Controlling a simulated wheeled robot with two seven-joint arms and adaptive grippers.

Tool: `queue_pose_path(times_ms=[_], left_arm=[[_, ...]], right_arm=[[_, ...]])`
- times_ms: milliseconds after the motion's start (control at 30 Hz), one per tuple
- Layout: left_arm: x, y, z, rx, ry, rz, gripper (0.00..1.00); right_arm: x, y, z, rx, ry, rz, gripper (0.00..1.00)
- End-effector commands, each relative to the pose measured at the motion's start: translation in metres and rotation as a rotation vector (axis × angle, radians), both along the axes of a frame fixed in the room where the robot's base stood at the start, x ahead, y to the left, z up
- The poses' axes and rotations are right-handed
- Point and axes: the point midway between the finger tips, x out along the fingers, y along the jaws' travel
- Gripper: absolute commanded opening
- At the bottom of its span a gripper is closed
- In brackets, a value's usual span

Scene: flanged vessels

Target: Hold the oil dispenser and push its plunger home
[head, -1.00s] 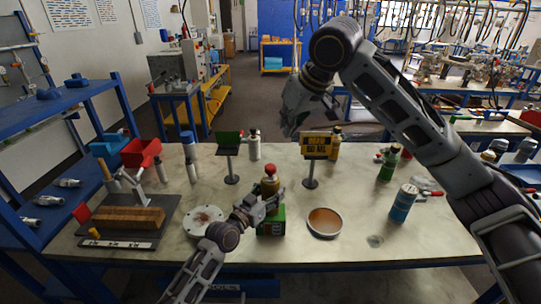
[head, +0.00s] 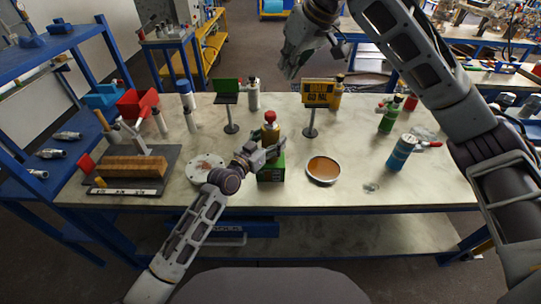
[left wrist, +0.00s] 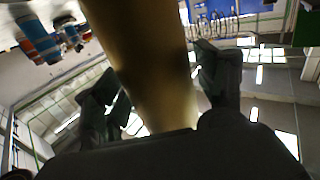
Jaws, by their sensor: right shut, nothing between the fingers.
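The oil dispenser (head: 270,131) is a yellow-brown bottle with a red plunger top (head: 270,115). It stands upright at the middle of the table, on or right behind a green box (head: 271,169). My left gripper (head: 266,152) reaches it low on its body from the front left. In the left wrist view, the dispenser's body (left wrist: 152,55) runs between the two fingers, which appear closed on its sides. The plunger is out of that view. My right gripper (head: 292,68) is shut and empty, high beyond the table's back edge, clear of the dispenser.
A green sign (head: 226,86) and a yellow sign (head: 318,93) stand on posts behind the dispenser. A flanged white disc (head: 205,168) and a round brown-filled dish (head: 323,169) flank it. A blue can (head: 402,152) stands at right. The air above the plunger looks free.

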Motion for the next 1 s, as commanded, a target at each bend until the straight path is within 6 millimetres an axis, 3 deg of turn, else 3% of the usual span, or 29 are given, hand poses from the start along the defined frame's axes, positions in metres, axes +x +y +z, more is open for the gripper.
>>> queue_pose_path(times_ms=[567,1000], left_arm=[[-0.005,0.004,0.0,0.0,0.0,0.0,0.8],[-0.039,0.028,-0.001,0.003,0.0,0.001,0.8]], right_arm=[[0.0,0.0,0.0,0.0,0.0,0.0,0.0],[0.0,0.0,0.0,0.0,0.0,0.0,0.0]])
